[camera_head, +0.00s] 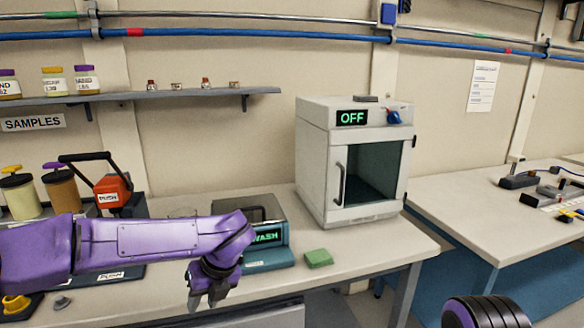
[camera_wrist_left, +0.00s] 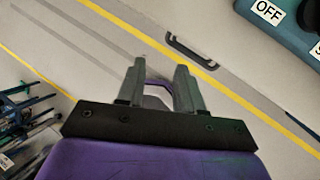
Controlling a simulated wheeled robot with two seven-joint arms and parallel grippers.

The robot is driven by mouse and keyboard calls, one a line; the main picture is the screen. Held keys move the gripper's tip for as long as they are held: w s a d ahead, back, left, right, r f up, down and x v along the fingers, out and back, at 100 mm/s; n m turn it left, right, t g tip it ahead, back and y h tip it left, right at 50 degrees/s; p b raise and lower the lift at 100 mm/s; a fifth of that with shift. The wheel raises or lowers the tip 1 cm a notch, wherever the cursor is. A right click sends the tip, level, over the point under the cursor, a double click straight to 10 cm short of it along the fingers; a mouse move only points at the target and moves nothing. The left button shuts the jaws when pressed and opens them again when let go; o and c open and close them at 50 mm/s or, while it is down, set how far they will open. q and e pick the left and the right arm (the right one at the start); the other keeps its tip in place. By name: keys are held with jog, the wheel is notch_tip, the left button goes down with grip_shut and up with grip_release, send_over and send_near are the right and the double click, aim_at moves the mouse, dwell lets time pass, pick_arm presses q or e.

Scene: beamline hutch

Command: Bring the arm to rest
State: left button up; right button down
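My left arm (camera_head: 150,243) is purple and reaches in from the left over the front of the workbench. My left gripper (camera_head: 208,300) hangs from its end near the bench's front edge, pointing down. In the left wrist view the gripper (camera_wrist_left: 160,68) has its two grey fingers apart with nothing held between them. A dark ribbed part with purple (camera_head: 485,312), probably of my right arm, shows at the bottom right. My right gripper is not in view.
A teal washer (camera_head: 267,256) reading WASH and a green sponge (camera_head: 318,258) are right of the left gripper. A white oven (camera_head: 314,170) reading OFF stands behind. Pump bottles (camera_head: 20,194) are at left. A second table (camera_head: 470,205) is at right.

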pick_arm(q)
jog(key=s+a+f+m+t+y, duration=0.1)
jog(key=s+a+f+m+t, duration=0.15)
jog(key=f+m, duration=0.5)
jog(key=s+a+f+m+t+y, duration=0.1)
jog(key=s+a+f+m, duration=0.25)
jog(key=f+m, duration=0.4)
jog(key=s+a+f+m+t+y, duration=0.1)
jog(key=s+a+f+m+t, duration=0.2)
jog(key=f+m, duration=0.5)
jog(key=s+a+f+m+g+h, duration=0.1)
jog(key=s+f+m, duration=0.2)
jog(key=s, duration=0.4)
jog(key=s+f+m+g+h, duration=0.1)
jog(key=s+f+m+h, duration=0.1)
jog(key=s+m, duration=0.3)
jog(key=s+a+f+m+g+h, duration=0.1)
jog(key=s+f+m, duration=0.3)
jog(key=s, duration=0.6)
jog(key=shift+s+a+f+m+g, duration=0.3)
jog(key=shift+a+m+g, duration=0.05)
jog(key=shift+m+g, duration=0.25)
